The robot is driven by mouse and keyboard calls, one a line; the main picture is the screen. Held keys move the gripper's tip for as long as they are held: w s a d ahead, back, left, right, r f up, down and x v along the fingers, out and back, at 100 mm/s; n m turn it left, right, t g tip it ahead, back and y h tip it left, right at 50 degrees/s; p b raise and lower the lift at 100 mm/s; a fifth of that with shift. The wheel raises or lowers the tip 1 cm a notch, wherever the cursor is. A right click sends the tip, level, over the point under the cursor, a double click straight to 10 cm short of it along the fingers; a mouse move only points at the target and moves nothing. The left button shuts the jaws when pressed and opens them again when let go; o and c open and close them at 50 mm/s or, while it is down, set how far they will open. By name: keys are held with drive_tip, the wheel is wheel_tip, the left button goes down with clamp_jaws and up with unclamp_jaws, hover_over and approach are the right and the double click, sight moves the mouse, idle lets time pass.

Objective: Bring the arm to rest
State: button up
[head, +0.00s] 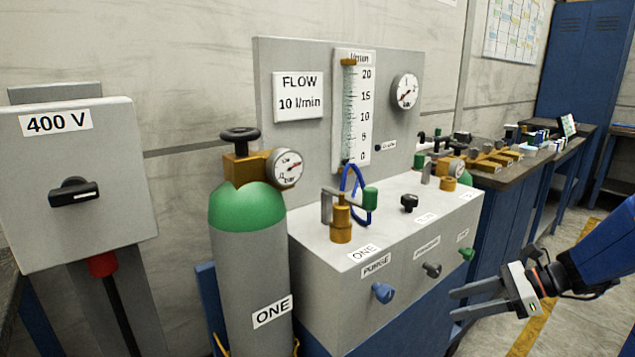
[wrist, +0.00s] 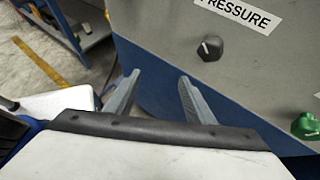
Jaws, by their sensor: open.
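My gripper (head: 457,304) is open and empty at the right of the head view. Its two fingers point left toward the front of the grey panel box (head: 335,310), with free space between the fingers and the knobs. In the wrist view the fingertips (wrist: 160,77) stand apart in front of the box's blue base. The dark pressure knob (head: 432,270) is on the box front; it also shows in the wrist view (wrist: 210,48) above and right of the fingers. My blue arm (head: 605,245) enters from the right edge.
A blue knob (head: 382,292) and a green knob (head: 467,254) also stick out of the box front. A gas cylinder (head: 250,270) labelled ONE stands left of it, near the 400 V switch box (head: 70,235). Benches (head: 515,185) line the wall behind. Open floor lies at right.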

drive_tip(key=s+a+n+g+h, duration=0.35)
drive_tip(key=s+a+n, duration=0.25)
drive_tip(key=s+n, duration=0.3)
drive_tip(key=s+d+r+n+t+h, duration=0.1)
drive_tip(key=s+n+t+h, duration=0.3)
drive_tip(key=n, duration=0.9)
drive_tip(key=s+r+h, duration=0.1)
drive_tip(key=s+h, duration=0.2)
drive_tip(key=s, duration=0.2)
drive_tip(key=shift+r+n, duration=0.2)
drive_tip(key=shift+n, duration=0.1)
drive_tip(key=shift+s+t, duration=0.1)
drive_tip(key=shift+t, duration=0.15)
